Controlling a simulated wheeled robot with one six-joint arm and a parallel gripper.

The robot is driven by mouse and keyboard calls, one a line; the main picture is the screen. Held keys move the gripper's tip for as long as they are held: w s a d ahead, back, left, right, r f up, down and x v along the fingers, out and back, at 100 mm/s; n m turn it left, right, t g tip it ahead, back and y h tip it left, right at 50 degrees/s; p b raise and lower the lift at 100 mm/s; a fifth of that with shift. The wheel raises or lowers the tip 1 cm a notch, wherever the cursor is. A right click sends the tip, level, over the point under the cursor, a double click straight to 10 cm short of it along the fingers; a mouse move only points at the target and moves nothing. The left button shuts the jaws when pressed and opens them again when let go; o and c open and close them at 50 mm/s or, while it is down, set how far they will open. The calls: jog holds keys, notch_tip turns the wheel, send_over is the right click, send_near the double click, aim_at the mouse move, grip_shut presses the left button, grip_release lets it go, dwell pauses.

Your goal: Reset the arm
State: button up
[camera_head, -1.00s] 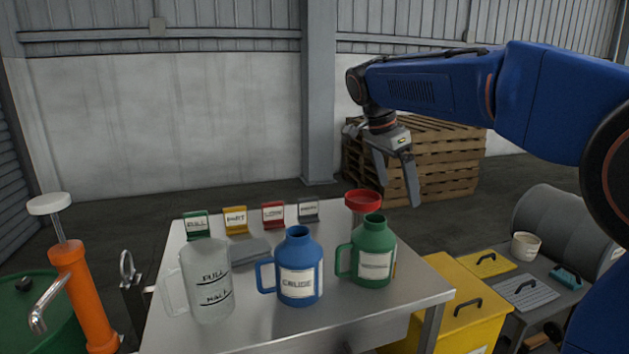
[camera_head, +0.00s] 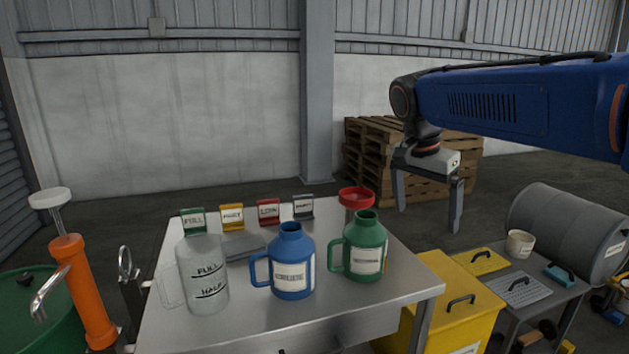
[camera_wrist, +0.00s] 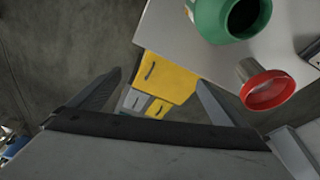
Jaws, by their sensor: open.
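My gripper (camera_head: 428,207) hangs from the blue arm, fingers pointing down and spread apart, with nothing between them. It is in the air beyond the right side of the steel table (camera_head: 190,330), right of the red funnel (camera_head: 356,197) and the green jug (camera_head: 365,248). In the wrist view my gripper (camera_wrist: 160,95) shows its two fingers apart. The green jug (camera_wrist: 225,15) and the red funnel (camera_wrist: 268,90) lie to the right there, clear of the fingers.
A blue jug (camera_head: 292,265) and a clear measuring jug (camera_head: 203,275) stand on the table, with several label cards behind. A yellow bin (camera_head: 450,305) and a low bench with a white cup (camera_head: 520,243) and grey drum (camera_head: 565,230) are right. Wooden pallets (camera_head: 370,150) stand behind.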

jog(key=s+d+f+n+t+y, duration=0.1)
jog(key=s+d+f+n, duration=0.1)
jog(key=s+f+n, duration=0.3)
jog(key=s+d+f+n+t+y, duration=0.1)
jog(key=s+f+n, duration=0.4)
jog(key=s+f, duration=0.8)
jog(key=s+d+t, duration=0.1)
jog(key=s, duration=0.5)
jog(key=shift+s+d+f+y, duration=0.15)
jog(key=shift+d+y, duration=0.15)
jog(key=shift+d, duration=0.1)
